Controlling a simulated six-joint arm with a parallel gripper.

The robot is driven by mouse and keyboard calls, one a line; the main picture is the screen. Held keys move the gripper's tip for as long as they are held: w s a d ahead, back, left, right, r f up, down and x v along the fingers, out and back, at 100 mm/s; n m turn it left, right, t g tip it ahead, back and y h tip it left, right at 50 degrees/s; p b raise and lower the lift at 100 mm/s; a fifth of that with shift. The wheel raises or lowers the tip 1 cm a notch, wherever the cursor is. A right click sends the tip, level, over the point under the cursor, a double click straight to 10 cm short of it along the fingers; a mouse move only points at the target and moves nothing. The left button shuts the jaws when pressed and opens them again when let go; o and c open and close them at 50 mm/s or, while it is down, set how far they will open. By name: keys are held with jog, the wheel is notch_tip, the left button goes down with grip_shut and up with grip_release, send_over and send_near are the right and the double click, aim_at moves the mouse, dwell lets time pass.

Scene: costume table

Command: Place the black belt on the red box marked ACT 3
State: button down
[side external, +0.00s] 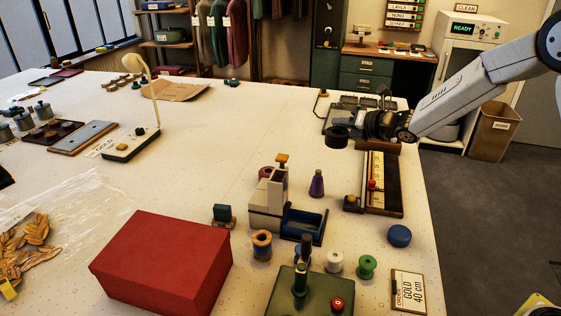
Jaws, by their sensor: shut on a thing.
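A large plain red box (162,262) sits on the near left part of the table. I cannot see an ACT 3 mark on the faces in view. My gripper (352,130) is over the far right part of the table, away from the red box. It is shut on a small round black thing, which looks like the coiled black belt (336,138). The coil hangs at the left end of the gripper, apparently above the tabletop. The fingertips are dark and small here, so their exact contact is hard to make out.
A green device (301,290) is right of the box. A lamp (143,95) stands at far left. The table's middle (225,140) is clear.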

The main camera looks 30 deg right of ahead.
notch_tip(320, 180, up, 12)
jog(key=s+a+n+g+y, duration=0.1)
jog(key=s+a+n+y, duration=0.15)
jog(key=a, duration=0.75)
jog(key=s+a+n+g+y, duration=0.1)
jog(key=s+a, duration=0.2)
jog(key=a, duration=0.8)
jog(key=s+a+n+g+y, duration=0.3)
jog(key=s+a, duration=1.1)
jog(key=a, duration=0.2)
notch_tip(320, 180, down, 5)
jog(key=shift+s+a+r, duration=0.1)
jog(key=shift+s+r, duration=0.05)
jog(key=shift+w+a+f, duration=1.25)
jog(key=shift+w+f, duration=0.3)
jog(key=shift+w, duration=0.3)
jog(key=shift+w+a+f, duration=1.3)
jog(key=shift+w+f, duration=0.2)
jog(key=shift+w, duration=0.4)
jog(key=shift+w+a+f, duration=1.25)
jog(key=shift+w+f, duration=0.3)
jog(key=shift+w, duration=0.3)
